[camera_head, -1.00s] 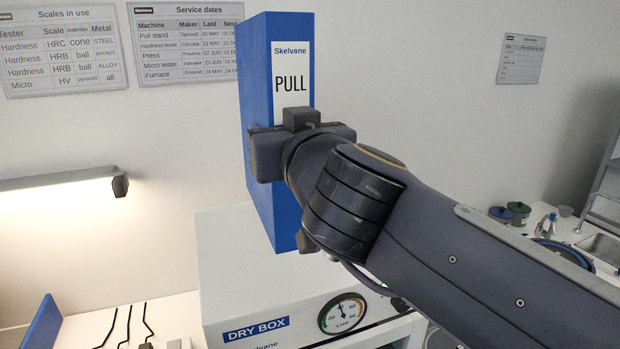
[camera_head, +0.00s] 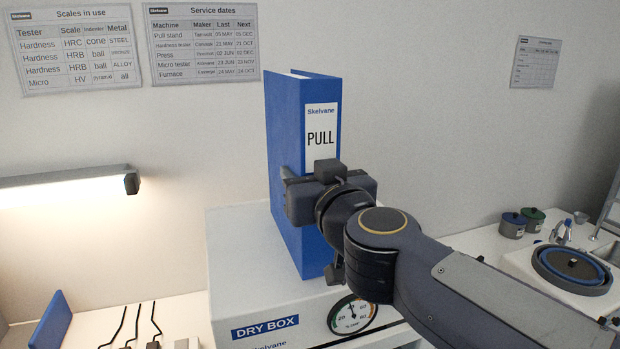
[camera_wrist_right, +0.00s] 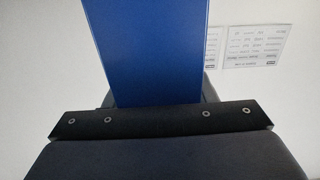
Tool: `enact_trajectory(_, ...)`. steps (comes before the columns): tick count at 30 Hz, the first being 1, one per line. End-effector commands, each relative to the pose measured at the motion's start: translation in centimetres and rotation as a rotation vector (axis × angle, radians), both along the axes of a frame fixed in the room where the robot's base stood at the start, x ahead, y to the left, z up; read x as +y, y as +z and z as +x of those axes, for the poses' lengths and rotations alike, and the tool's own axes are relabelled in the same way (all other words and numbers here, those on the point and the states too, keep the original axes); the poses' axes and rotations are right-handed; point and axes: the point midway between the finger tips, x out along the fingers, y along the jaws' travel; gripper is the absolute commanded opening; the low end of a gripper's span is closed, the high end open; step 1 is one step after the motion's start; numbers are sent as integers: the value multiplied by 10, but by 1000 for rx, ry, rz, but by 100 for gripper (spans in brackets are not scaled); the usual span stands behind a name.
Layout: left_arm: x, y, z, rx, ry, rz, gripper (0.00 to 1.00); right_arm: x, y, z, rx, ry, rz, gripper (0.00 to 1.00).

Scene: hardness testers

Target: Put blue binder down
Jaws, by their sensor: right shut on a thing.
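The blue binder (camera_head: 287,150), with a white spine label reading PULL, stands upright at the top of the white dry box (camera_head: 250,270) in the head view. Its lower end appears at the box's top surface; I cannot tell for sure whether it touches. My right gripper (camera_head: 312,195) is shut on the binder around its lower middle. In the right wrist view the binder (camera_wrist_right: 150,50) runs up from between the fingers, and the fingertips are largely hidden. My left gripper is not in view.
A lit lamp bar (camera_head: 70,185) is on the wall at left. A blue panel (camera_head: 50,322) and black cables (camera_head: 135,325) are on the lower left bench. At right are small pots (camera_head: 512,225) and a round blue-rimmed vessel (camera_head: 572,268). The box top left of the binder is clear.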

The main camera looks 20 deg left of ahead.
Motion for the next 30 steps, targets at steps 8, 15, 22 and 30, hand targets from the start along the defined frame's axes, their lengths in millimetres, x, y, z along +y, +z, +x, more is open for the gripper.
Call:
enact_trajectory(8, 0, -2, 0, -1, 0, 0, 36, -1, -1, 0, -3, 0, 4, 0)
enact_trajectory(15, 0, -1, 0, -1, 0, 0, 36, 0, -2, 0, 1, 0, 1, 73)
enact_trajectory(22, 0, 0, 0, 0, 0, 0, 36, 0, 0, 0, -1, 0, 1, 73)
enact_trajectory(30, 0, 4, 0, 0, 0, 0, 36, -21, 3, -31, 1, 2, 4, 73)
